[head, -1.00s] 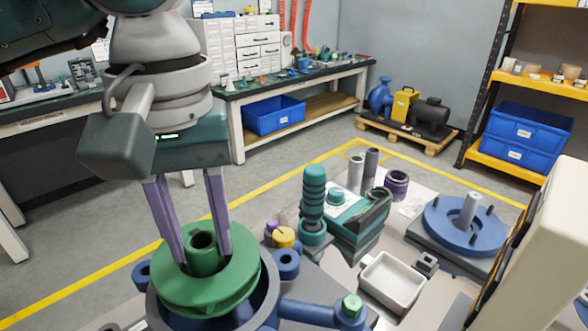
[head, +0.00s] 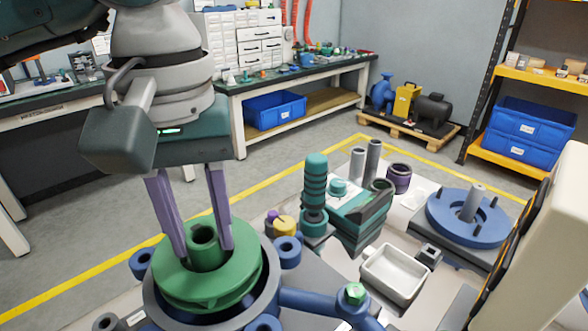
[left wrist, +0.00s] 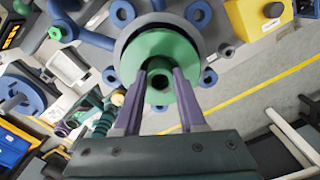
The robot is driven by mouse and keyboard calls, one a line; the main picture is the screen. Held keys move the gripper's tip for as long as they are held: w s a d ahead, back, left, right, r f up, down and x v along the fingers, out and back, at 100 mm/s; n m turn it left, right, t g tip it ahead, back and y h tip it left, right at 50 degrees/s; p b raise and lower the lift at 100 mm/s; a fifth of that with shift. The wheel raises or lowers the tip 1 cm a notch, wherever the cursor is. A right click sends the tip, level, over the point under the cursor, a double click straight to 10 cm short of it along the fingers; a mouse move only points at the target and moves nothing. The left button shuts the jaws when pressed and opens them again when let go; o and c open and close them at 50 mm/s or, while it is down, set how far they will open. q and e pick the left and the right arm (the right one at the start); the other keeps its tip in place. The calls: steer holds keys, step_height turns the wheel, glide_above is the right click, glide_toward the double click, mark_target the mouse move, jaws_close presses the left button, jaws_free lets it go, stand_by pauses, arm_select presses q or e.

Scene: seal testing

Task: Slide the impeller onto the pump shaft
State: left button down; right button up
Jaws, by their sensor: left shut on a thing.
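My left gripper (head: 205,252) points down with its two purple fingers closed on the raised hub of the green impeller (head: 165,285). The impeller lies roughly level in the mouth of the round grey-blue pump casing (head: 268,302). The left wrist view shows the fingers (left wrist: 160,78) on either side of the hub, and the impeller (left wrist: 172,48) slightly off centre within the casing rim. Any shaft beneath the impeller is hidden. A grey upright shaft (head: 472,203) stands on a blue flange (head: 445,222) at the right. My right gripper is not in view.
Close right of the casing stand a dark green ribbed cylinder (head: 315,185), a green block (head: 362,222) and a white tray (head: 395,272). A blue pipe (head: 315,301) with a green nut (head: 355,293) extends right. A cream panel (head: 555,235) stands at the right edge.

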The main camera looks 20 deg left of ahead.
arm_select(q)
steer(key=shift+c, duration=2)
jaws_free()
steer(key=shift+f, duration=0.1)
step_height(320, 180, up, 5)
steer(key=p, duration=0.3)
